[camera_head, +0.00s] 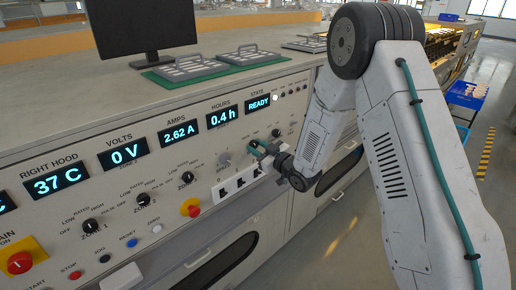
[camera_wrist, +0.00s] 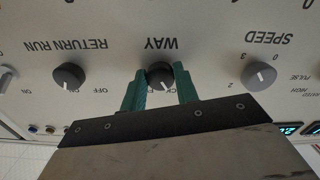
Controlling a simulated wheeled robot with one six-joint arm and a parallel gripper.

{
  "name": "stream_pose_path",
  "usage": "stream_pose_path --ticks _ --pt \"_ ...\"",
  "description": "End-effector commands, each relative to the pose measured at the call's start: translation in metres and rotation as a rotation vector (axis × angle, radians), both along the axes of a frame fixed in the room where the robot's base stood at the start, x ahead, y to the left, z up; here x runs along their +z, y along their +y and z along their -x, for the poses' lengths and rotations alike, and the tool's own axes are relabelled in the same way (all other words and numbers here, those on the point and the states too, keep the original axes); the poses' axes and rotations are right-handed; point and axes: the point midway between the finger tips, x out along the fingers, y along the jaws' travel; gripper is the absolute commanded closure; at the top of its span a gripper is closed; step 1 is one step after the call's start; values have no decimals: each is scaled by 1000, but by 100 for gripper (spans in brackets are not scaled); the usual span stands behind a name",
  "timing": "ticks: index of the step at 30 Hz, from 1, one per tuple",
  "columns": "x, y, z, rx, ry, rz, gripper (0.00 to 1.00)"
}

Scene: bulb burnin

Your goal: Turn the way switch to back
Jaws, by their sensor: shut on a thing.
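The way switch (camera_wrist: 160,75) is a dark round knob on the pale panel, below its "WAY" label in the upside-down wrist view. My gripper (camera_wrist: 161,84) has its two green fingers on either side of the knob and is shut on it. A light pointer mark shows on the knob, beside lettering partly hidden by the knob and fingers, so its exact setting is hard to read. In the head view my gripper (camera_head: 262,149) is at the panel, right of the speed knob (camera_head: 224,159), and hides the way switch.
In the wrist view, the return run knob (camera_wrist: 68,76) is left of my gripper and the speed knob (camera_wrist: 258,76) is right. A red button (camera_head: 190,208) is further left.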

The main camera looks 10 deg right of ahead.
Motion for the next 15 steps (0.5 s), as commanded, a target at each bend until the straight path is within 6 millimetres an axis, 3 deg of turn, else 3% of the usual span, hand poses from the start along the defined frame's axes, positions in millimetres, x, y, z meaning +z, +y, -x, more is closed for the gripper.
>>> stream_pose_path --ticks 12,13,15 --pt "0 -1 0 -2 -3 5 93" --pt "0 -1 0 -2 -3 5 62" --pt "0 -1 0 -1 -3 6 48"
